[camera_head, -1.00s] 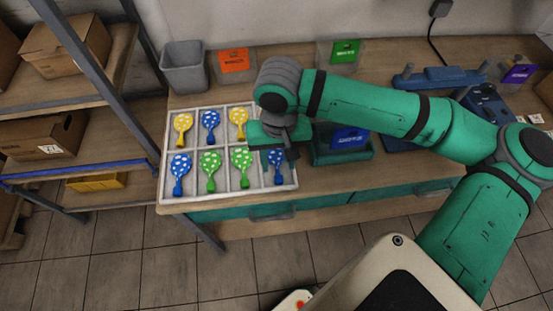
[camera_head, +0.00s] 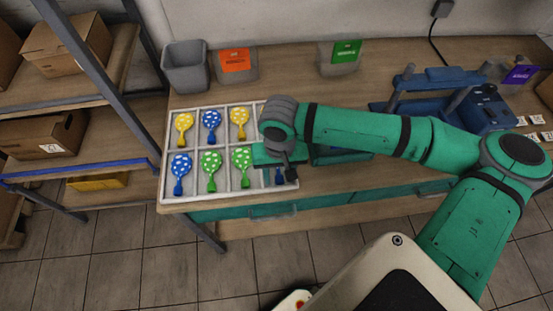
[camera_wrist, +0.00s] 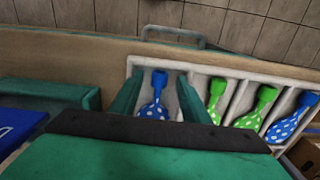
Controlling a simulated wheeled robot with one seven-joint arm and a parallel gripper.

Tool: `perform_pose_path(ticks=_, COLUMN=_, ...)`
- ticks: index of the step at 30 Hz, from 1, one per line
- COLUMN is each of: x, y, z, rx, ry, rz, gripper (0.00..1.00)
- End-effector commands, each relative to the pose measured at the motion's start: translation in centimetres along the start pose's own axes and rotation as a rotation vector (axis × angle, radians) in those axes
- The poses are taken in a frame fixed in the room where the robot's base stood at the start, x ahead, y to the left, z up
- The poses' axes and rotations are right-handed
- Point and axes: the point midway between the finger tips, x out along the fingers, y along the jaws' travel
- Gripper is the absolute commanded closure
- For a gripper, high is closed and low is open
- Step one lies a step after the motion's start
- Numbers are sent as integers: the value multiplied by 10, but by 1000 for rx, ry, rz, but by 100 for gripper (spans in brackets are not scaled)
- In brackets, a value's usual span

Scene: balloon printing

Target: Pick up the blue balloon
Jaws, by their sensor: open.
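A blue balloon with white dots lies in the front right compartment of the white tray (camera_head: 226,191). In the head view my gripper (camera_head: 284,178) is over that compartment and hides most of this balloon. In the wrist view the blue balloon (camera_wrist: 155,97) lies between my two open green fingers (camera_wrist: 158,98), its neck toward the tray's front edge. Whether the fingers touch it I cannot tell. Other blue balloons lie at the front left (camera_head: 180,172) and back middle (camera_head: 211,123) of the tray.
Green balloons (camera_head: 211,169) and yellow balloons (camera_head: 184,127) fill other compartments. A grey bin (camera_head: 185,67), an orange-labelled box (camera_head: 237,66) and a green-labelled box (camera_head: 339,58) stand behind. A blue machine (camera_head: 487,108) is at right. A shelf stands left.

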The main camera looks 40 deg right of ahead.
Motion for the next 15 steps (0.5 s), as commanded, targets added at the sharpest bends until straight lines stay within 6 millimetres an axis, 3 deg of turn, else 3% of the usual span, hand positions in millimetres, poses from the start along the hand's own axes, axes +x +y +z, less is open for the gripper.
perform_pose_path(ticks=2, x=0, y=1, z=0, rx=1, ry=0, rz=0, gripper=58)
perform_pose_path(ticks=6, x=0, y=1, z=0, rx=2, ry=0, rz=0, gripper=91)
perform_pose_path(ticks=15, x=0, y=1, z=0, rx=3, ry=0, rz=0, gripper=93)
